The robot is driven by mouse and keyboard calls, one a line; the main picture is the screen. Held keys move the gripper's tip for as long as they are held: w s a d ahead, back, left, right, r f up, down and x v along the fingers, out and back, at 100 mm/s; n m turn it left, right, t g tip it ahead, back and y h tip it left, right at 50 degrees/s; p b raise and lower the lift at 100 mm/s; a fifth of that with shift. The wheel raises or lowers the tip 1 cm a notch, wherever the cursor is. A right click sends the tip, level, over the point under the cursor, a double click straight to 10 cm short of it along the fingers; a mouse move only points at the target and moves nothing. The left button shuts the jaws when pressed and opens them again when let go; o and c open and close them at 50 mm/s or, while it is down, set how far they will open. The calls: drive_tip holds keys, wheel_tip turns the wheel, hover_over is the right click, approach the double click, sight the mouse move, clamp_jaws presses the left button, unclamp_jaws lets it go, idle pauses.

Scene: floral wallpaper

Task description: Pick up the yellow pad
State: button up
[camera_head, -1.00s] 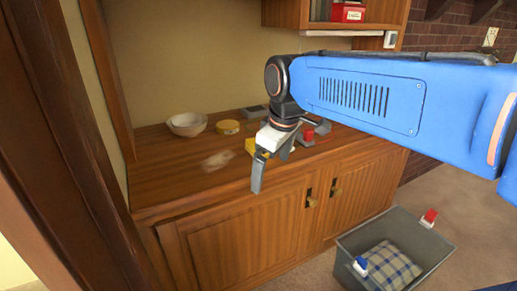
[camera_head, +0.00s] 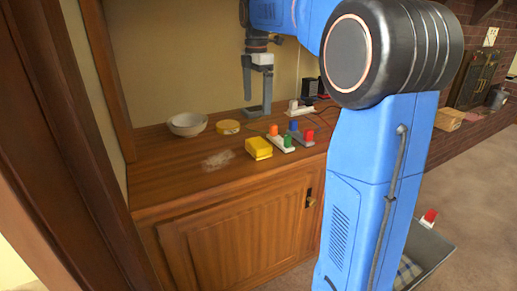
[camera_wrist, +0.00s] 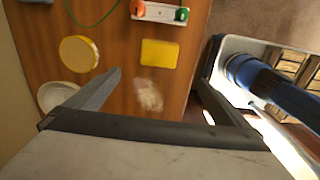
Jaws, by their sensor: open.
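The yellow pad (camera_head: 259,148) is a small block lying near the front of the wooden cabinet top. In the wrist view the yellow pad (camera_wrist: 160,53) is a flat rectangle, ahead of the gripper and between the lines of the two fingers. My gripper (camera_head: 257,92) is open and empty. It points down and stands above the cabinet top, apart from the pad and higher than it. In the wrist view both fingers are spread wide with nothing between them.
A round yellow tin (camera_head: 228,127) and a white bowl (camera_head: 187,124) stand left of the pad. A white strip with orange and green knobs (camera_head: 281,142) is just right of it. A pale smudge (camera_head: 217,160) marks the wood. A grey bin (camera_head: 432,247) is on the floor.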

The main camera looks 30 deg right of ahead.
hover_over(259, 142)
drive_tip(key=a, duration=0.1)
wheel_tip(259, 142, down, 12)
drive_tip(key=shift+s, duration=0.1)
drive_tip(key=shift+d+f, duration=0.2)
drive_tip(key=shift+f, duration=1.15)
drive_tip(key=shift+d+f, duration=0.15)
drive_tip(key=shift+f, duration=1.15)
drive_tip(key=c, duration=1.2)
